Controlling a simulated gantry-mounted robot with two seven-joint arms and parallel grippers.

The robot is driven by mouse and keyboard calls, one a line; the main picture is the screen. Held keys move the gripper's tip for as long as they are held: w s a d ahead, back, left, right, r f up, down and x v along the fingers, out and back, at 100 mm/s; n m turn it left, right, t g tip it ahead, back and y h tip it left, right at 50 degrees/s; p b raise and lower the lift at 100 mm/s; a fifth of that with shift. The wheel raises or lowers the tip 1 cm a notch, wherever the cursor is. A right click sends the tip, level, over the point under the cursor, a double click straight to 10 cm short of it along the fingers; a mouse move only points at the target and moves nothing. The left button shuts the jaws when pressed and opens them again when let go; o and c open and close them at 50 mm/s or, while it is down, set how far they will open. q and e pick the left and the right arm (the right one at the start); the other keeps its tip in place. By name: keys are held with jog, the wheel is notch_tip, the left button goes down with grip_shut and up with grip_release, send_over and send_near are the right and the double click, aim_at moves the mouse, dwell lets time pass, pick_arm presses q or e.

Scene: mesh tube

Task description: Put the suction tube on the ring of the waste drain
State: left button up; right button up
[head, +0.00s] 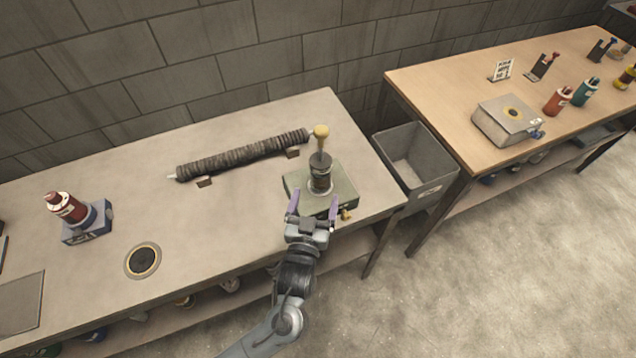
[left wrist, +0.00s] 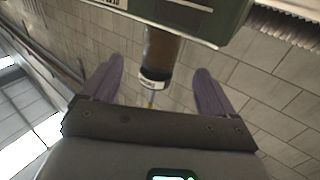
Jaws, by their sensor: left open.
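A dark upright tube (head: 320,178) with a tan knob on a rod stands on a green block (head: 345,190) at the table's right end. It looks like the suction tube. The waste drain (head: 143,260) is a dark round hole with a brass ring in the tabletop, front left. My left gripper (head: 313,204) is open and empty at the block's front edge, its purple fingers pointing toward the tube. In the left wrist view the tube (left wrist: 157,60) shows upside down beyond and between the fingers, touching neither. My right gripper is not in view.
A long ribbed roll (head: 240,155) lies on two small supports at the back. A red bottle (head: 66,207) sits on a blue block (head: 88,222) at left. A grey bin (head: 415,160) stands between the tables. The tabletop between drain and green block is clear.

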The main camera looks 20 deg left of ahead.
pick_arm(q)
jog(key=shift+s+d, duration=0.2)
jog(key=shift+s, duration=0.85)
